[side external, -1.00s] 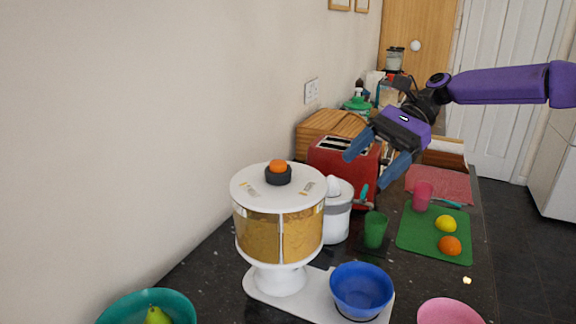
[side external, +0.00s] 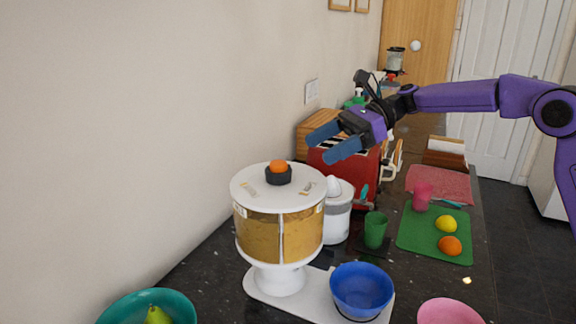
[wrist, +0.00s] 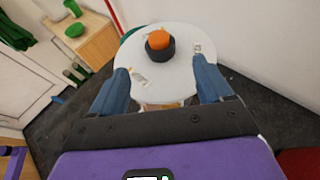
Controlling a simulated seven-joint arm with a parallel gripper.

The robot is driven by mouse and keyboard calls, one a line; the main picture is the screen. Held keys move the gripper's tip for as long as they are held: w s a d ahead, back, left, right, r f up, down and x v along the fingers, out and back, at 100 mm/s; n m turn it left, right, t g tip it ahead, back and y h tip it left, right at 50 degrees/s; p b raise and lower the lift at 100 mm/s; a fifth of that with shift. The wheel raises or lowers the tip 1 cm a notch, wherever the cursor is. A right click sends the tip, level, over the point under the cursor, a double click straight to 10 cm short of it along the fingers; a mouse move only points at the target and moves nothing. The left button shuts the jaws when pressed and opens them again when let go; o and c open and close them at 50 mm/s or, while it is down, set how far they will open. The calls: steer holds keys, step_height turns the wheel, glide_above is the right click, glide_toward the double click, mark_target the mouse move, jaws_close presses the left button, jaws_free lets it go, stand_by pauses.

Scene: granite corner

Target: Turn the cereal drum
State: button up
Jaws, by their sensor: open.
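The cereal drum (side external: 262,238) is a clear cylinder of yellow-brown cereal with a white lid (side external: 250,187), on a white pedestal and base. A dark knob with an orange top (side external: 278,171) stands on the lid. My gripper (side external: 318,143) is open and empty, above and to the right of the drum, its blue fingers pointing left toward it. In the wrist view, the lid (wrist: 175,75) and knob (wrist: 159,45) lie ahead, between and beyond the two fingertips (wrist: 161,75). The fingers touch neither. A blue bowl (side external: 361,286) sits on the base's right end.
A red toaster (side external: 330,170) and a white canister (side external: 337,212) stand behind the drum. A green cup (side external: 375,230) and a green board (side external: 412,238) with fruit are at right. A teal bowl (side external: 185,300) and a pink bowl (side external: 448,313) are in front. The wall borders the left.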

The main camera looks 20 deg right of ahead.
mark_target(287, 166)
steer(key=x, duration=0.9)
steer(key=shift+d, duration=0.1)
jaws_close()
